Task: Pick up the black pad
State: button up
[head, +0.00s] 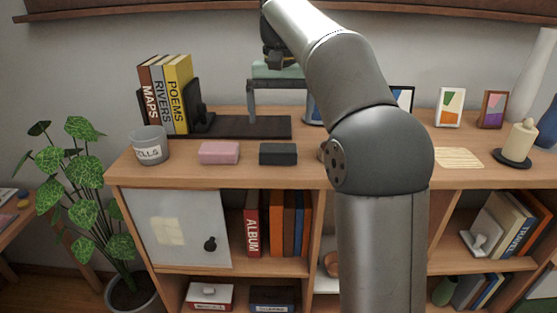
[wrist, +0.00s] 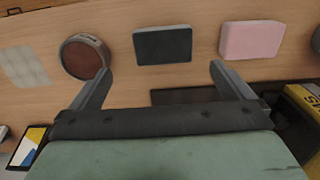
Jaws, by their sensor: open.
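The black pad (head: 278,154) is a small dark block lying on the wooden shelf top, to the right of a pink block (head: 219,153). In the wrist view the black pad (wrist: 163,45) lies just beyond the gap between my fingertips, with the pink block (wrist: 252,39) to its right. My gripper (wrist: 160,69) is open and empty, and its fingers do not appear to touch the pad. In the head view my gripper (head: 280,119) hangs above the shelf top behind the pad, partly hidden by my arm.
A round brown-topped container (wrist: 85,57) stands close beside the pad. A grey pot (head: 150,147) stands left of the pink block. Behind are books (head: 175,95) in a black bookend with a long dark base (head: 240,127). Bare wood lies in front of the pad.

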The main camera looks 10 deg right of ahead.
aim_at(279, 148)
jog(key=f, duration=0.9)
jog(key=shift+w+a+f, duration=0.1)
jog(key=shift+a+f, duration=0.1)
jog(key=c, duration=0.9)
